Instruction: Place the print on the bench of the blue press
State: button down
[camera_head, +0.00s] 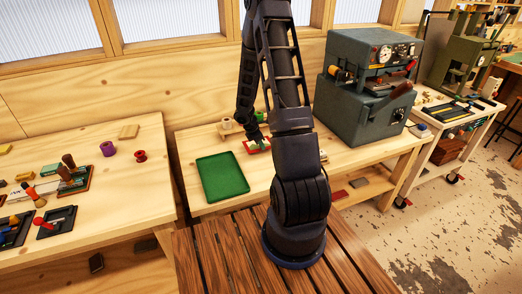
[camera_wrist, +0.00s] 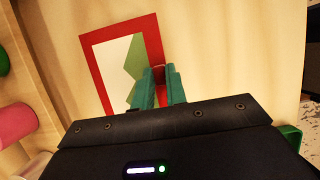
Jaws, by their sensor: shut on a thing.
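The print is a flat card with a red border and a white and green picture. It shows in the head view (camera_head: 256,149) and in the wrist view (camera_wrist: 98,65). My gripper (camera_wrist: 160,86) has teal fingers shut on the print's near edge; it shows small in the head view (camera_head: 258,140), partly behind my arm. The print is over the middle bench; I cannot tell whether it touches the top. The blue press (camera_head: 345,108) is a blue-grey machine on the right part of this same bench (camera_head: 205,143).
A green tray (camera_head: 222,176) lies on the bench, left of my gripper. Small wooden and green items (camera_head: 230,127) stand behind the print. A separate bench (camera_head: 120,215) with tools is at left. A green press (camera_head: 460,60) stands on a cart at right.

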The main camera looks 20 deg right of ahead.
jog(key=shift+f, duration=1.6)
jog(key=c, duration=1.4)
grip_release()
jog(key=shift+f, duration=0.1)
jog(key=shift+c, duration=0.2)
